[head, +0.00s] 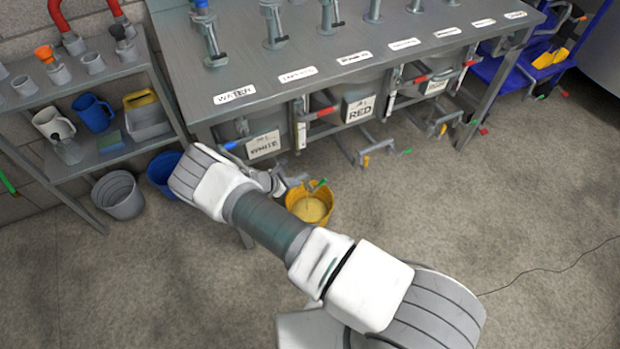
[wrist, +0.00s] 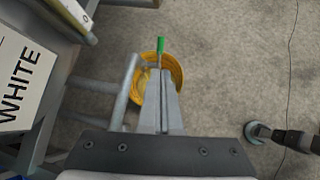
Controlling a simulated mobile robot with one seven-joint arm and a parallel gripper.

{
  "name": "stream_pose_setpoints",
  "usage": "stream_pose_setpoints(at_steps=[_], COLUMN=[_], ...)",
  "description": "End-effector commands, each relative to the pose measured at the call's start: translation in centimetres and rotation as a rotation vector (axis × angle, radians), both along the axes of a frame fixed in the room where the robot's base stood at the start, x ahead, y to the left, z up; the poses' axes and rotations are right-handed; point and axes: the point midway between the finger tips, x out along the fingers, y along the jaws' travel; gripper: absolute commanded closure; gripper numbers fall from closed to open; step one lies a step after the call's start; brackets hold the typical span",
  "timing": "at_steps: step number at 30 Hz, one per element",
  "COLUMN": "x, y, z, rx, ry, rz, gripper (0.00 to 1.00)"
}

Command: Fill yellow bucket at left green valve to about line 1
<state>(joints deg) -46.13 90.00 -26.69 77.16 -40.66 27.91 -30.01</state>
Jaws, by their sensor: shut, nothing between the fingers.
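The yellow bucket (head: 328,214) stands on the floor under the left tap of the bench, below the container labelled WHITE. It holds pale yellow liquid; its marked lines are not readable. The green valve handle (head: 319,184) is above the bucket. My gripper (head: 283,184) is beside the tap, partly hidden by my arm in the head view. In the wrist view its fingers (wrist: 162,98) are shut and empty, pointing at the green valve handle (wrist: 161,46), with the yellow bucket (wrist: 178,68) beneath. I cannot tell whether the fingers touch the handle.
The WHITE label (head: 263,144) and RED label (head: 360,109) mark containers under the metal bench (head: 330,90). A blue bucket (head: 162,172) and grey bin (head: 118,194) stand left by a shelf. A blue cart (head: 530,72) is at the right.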

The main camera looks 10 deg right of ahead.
Motion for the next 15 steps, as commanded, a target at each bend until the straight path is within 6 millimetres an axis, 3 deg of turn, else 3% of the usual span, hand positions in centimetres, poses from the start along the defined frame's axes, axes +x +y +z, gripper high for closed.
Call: stream_pose_setpoints(at_steps=[15], x=[3.6], y=[-5.5], z=[-6.9], rx=[-0.001], ry=[0.0], rz=[-0.002], gripper=[1.0])
